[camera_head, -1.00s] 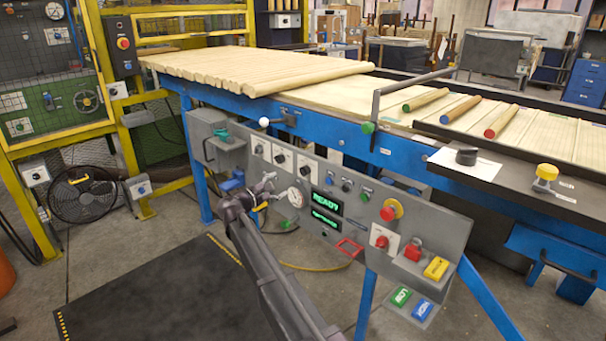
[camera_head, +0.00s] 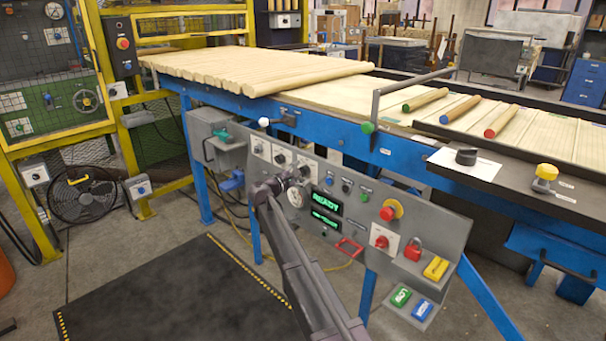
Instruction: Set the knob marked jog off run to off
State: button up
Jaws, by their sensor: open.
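The grey control panel (camera_head: 345,228) hangs on the front of the blue conveyor frame. Its upper left part has a row of dark knobs on white plates: a left knob (camera_head: 258,150), a middle knob (camera_head: 280,158), and a third knob at the right end. The markings are too small to read, so I cannot tell which is jog off run. My gripper (camera_head: 297,175) is open, in front of the third knob, and hides much of it. Whether it touches that knob is not clear. A red knob on a white plate (camera_head: 380,240) sits lower right on the panel.
A round gauge (camera_head: 295,197) and a green READY display (camera_head: 327,202) lie close to my gripper. A red emergency button (camera_head: 391,209), a red padlock (camera_head: 413,249) and a red handle (camera_head: 349,248) are further right. A black mat (camera_head: 170,300) covers the floor.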

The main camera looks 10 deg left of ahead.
jog(key=c, duration=1.1)
jog(key=shift+d, duration=0.15)
jog(key=shift+c, duration=0.4)
jog(key=shift+m, duration=0.4)
jog(key=m, duration=0.8)
jog(key=shift+r, duration=0.1)
